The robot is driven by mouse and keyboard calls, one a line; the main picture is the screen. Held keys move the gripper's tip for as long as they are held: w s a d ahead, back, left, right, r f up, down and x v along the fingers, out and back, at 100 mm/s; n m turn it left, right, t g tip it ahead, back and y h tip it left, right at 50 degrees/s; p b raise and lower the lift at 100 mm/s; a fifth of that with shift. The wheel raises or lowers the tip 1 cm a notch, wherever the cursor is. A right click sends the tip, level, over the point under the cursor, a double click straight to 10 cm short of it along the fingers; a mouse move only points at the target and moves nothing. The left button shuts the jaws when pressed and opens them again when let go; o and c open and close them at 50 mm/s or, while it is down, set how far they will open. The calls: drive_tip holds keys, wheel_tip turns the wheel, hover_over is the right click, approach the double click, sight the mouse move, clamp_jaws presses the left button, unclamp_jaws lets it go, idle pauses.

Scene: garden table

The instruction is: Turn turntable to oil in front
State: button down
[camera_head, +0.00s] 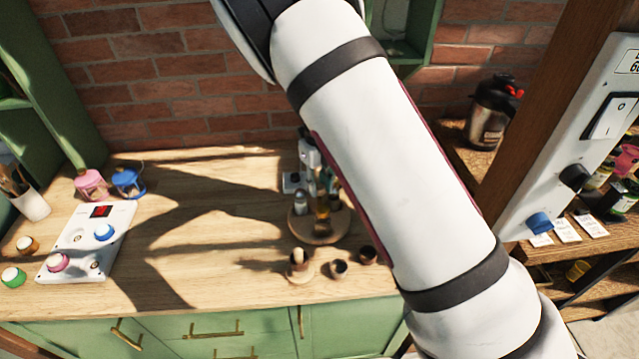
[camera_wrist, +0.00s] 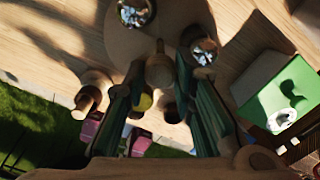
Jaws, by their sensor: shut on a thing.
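The turntable (camera_head: 300,226) is a round wooden disc on the tabletop in the head view, partly hidden by my arm. An amber bottle (camera_head: 322,208), which looks like the oil, stands on it near the front edge, beside a small silver-topped shaker (camera_head: 301,200). In the wrist view the disc (camera_wrist: 185,14) fills the top middle, with two glittering round tops of containers on it. My gripper (camera_wrist: 160,68) has its two fingers on either side of a wooden knob (camera_wrist: 159,73) at the disc's edge, and is shut on it.
Small wooden cups (camera_head: 339,268) stand just in front of the turntable. A white control panel (camera_head: 88,240) with coloured knobs lies at the left, with pink and blue jars (camera_head: 127,181) behind it. The tabletop between panel and turntable is clear.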

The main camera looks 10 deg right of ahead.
drive_tip(key=shift+d, duration=0.1)
idle(0.5)
drive_tip(key=c, duration=1.3)
unclamp_jaws()
drive_tip(key=shift+c, duration=0.2)
wheel_tip(320, 180, up, 12)
drive_tip(key=shift+r, duration=0.1)
